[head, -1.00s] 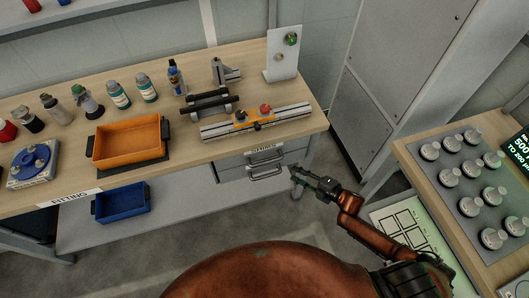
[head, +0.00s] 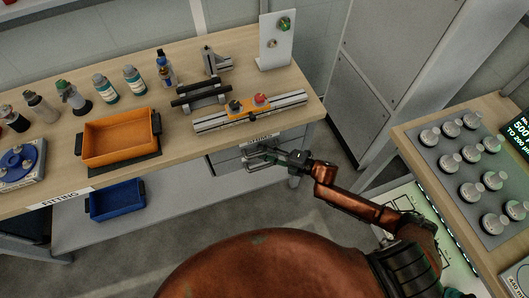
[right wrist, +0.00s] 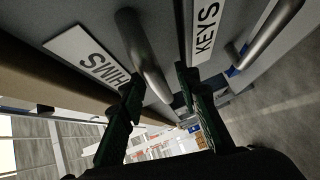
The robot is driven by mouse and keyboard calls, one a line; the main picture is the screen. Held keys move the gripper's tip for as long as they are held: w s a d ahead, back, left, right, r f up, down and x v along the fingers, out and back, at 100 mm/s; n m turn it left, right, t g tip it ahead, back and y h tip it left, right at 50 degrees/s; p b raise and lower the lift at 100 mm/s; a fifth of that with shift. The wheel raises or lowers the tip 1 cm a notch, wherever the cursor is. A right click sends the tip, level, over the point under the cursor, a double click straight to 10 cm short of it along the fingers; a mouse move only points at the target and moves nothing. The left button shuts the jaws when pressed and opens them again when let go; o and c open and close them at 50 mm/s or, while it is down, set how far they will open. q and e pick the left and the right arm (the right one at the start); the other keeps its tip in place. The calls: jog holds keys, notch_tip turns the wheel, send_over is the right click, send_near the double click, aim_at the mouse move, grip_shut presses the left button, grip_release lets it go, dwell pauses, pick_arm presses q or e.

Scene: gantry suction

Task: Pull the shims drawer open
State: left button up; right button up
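The shims drawer (head: 224,154) is the upper drawer under the right end of the bench, and it looks shut. Its white label (right wrist: 84,54) reads SHIMS in the right wrist view. Its bar handle (right wrist: 145,50) shows there between the label and the KEYS drawer. My right gripper (head: 262,156) is at the drawer front, covering much of the handle in the head view. In the right wrist view its two fingers (right wrist: 158,80) are apart, with the handle between their tips; I cannot tell whether they touch it. My left gripper is not in view.
The KEYS label (right wrist: 206,30) and a second handle (right wrist: 264,38) are close beside the shims handle. The bench top above holds a rail fixture (head: 250,111) and an orange tray (head: 120,138). A blue bin (head: 117,200) sits on the lower shelf. Floor in front is clear.

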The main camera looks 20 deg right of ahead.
grip_shut()
dwell(0.3)
dwell(0.4)
